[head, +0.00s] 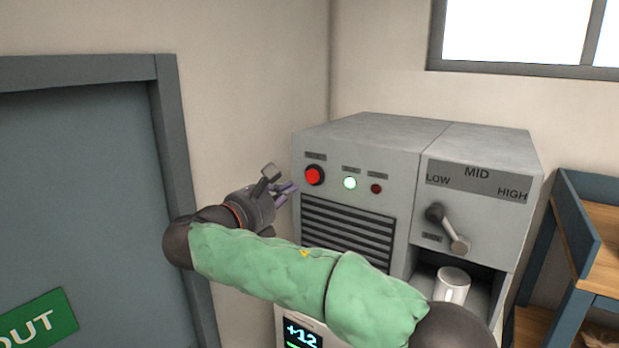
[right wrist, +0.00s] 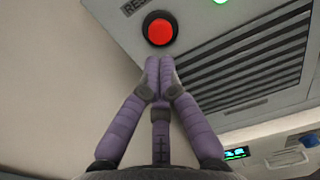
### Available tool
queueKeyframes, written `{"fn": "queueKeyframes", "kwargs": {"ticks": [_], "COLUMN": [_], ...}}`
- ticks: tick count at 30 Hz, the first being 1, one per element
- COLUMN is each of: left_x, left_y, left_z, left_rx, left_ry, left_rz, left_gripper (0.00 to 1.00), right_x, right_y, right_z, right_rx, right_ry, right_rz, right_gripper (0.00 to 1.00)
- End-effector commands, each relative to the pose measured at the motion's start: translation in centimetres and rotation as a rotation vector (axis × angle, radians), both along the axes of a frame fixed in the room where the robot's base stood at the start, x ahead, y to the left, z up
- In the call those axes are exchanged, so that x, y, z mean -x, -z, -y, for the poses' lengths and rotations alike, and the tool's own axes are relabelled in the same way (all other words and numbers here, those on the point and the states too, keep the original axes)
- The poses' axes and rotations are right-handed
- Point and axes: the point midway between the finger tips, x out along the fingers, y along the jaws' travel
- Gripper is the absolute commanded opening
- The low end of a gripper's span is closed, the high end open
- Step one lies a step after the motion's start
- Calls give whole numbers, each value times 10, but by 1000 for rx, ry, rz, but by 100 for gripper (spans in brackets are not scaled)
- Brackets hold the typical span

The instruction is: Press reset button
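The red reset button (head: 314,175) is on the upper left of the grey machine's front (head: 350,212). In the right wrist view the red button (right wrist: 160,29) sits in a dark ring beside a partly cut-off label. My right gripper (head: 288,187) is in front of the machine, below and left of the button. In the right wrist view its purple fingers (right wrist: 159,70) are shut together with nothing between them. Their tips point at the button and appear just below it, with a gap showing. My left gripper is not in view.
A lit green-white lamp (head: 349,183) and a dark red lamp (head: 376,188) sit right of the button. A lever (head: 448,228) and a white mug (head: 451,285) are further right. A door (head: 80,190) stands left; a wooden shelf (head: 590,230) stands right.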

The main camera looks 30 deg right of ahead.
Motion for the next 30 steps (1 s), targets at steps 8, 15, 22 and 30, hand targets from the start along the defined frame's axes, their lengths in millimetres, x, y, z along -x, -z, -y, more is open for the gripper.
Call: {"fn": "queueKeyframes", "kwargs": {"ticks": [8,15,22,30], "left_x": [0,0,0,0], "left_y": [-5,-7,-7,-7], "left_z": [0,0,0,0], "left_rx": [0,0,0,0], "left_ry": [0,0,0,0], "left_rz": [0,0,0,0], "left_gripper": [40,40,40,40], "right_x": [6,11,11,11], "right_y": [0,0,0,0], "right_z": [-16,-26,-27,-27], "right_rx": [0,0,0,0], "right_ry": [-1,-1,0,0], "right_rz": [-2,0,0,-1], "right_gripper": [0,0,0,0]}}
